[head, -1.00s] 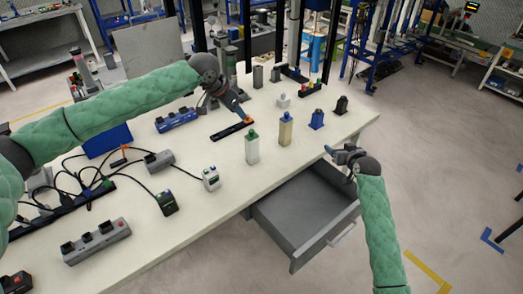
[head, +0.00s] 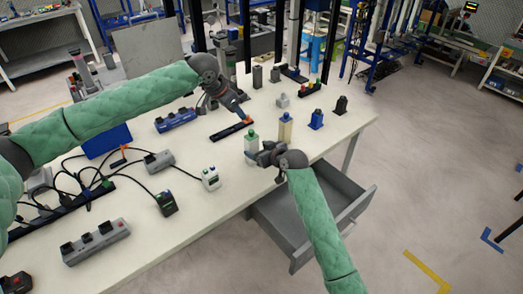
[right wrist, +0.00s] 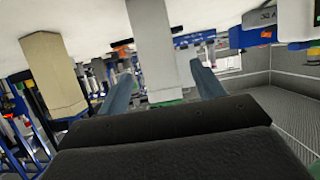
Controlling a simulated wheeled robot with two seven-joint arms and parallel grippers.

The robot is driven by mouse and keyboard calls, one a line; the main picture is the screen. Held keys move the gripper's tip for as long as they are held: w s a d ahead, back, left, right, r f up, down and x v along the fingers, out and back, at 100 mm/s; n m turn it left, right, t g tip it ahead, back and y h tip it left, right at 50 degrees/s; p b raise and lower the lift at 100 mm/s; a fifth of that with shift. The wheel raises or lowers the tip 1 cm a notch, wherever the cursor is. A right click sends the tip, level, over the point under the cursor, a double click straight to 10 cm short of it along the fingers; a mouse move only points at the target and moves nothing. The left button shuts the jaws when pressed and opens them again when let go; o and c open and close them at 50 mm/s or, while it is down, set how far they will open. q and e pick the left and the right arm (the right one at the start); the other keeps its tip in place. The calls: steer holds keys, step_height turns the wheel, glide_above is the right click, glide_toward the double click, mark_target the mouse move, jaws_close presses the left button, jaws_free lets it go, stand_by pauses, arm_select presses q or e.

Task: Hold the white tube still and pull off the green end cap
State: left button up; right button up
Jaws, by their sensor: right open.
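The white tube (head: 250,145) stands upright on the bench, with the green end cap (head: 251,133) on its top. My right gripper (head: 254,156) is at the tube's right side, below the cap. In the right wrist view, where the scene is upside down, its two fingers (right wrist: 163,88) are apart. The white tube (right wrist: 153,45) shows between and beyond them, with the green cap (right wrist: 165,103) partly hidden behind the gripper body. I see no grip on the tube.
A tan tube (head: 285,131) stands close right of the white tube; a blue block (head: 316,119) and a black one (head: 341,105) stand further right. A white device (head: 210,178) is to the left. The open drawer (head: 300,220) juts out below the bench edge.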

mark_target(249, 146)
steer(key=shift+x, duration=3.25)
